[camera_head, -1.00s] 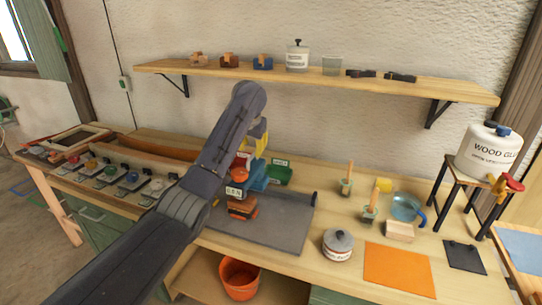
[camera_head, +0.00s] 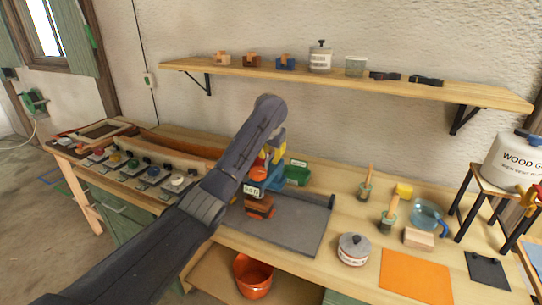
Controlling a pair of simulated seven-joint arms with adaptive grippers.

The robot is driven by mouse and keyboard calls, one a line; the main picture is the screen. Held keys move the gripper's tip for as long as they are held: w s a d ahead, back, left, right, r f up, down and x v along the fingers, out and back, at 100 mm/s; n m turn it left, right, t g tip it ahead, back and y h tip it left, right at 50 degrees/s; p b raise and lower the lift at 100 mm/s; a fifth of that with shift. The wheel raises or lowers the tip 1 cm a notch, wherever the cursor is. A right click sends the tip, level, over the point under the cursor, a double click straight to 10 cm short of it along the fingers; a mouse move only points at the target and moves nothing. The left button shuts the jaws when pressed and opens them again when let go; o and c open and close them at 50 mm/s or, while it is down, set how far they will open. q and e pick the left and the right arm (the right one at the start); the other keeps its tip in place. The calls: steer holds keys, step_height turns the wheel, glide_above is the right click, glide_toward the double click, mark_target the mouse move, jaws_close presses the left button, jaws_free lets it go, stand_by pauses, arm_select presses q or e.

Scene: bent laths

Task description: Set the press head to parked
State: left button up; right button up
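The press is partly hidden behind my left arm. Its blue body (camera_head: 275,181) and a yellow upper part (camera_head: 280,142) show to the right of the arm, with a red-orange part (camera_head: 257,173) and a white label plate (camera_head: 252,190) lower down. Brown and orange blocks (camera_head: 260,207) lie beneath the label, at the grey mat (camera_head: 290,232). My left arm rises from the lower left and bends up in front of the press. Its gripper is hidden or too small to make out, so its fingers cannot be read. The setting of the press head is unclear. My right gripper is out of view.
A green bin (camera_head: 298,173) stands just right of the press. Brushes, a blue-handled jug (camera_head: 428,213), a lidded pot (camera_head: 353,249) and an orange sheet (camera_head: 415,277) lie further right. A wall shelf (camera_head: 350,84) runs above. Coloured knobs (camera_head: 132,164) line the left.

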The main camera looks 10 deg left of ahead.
arm_select(q)
jaws_close()
stand_by(0.3)
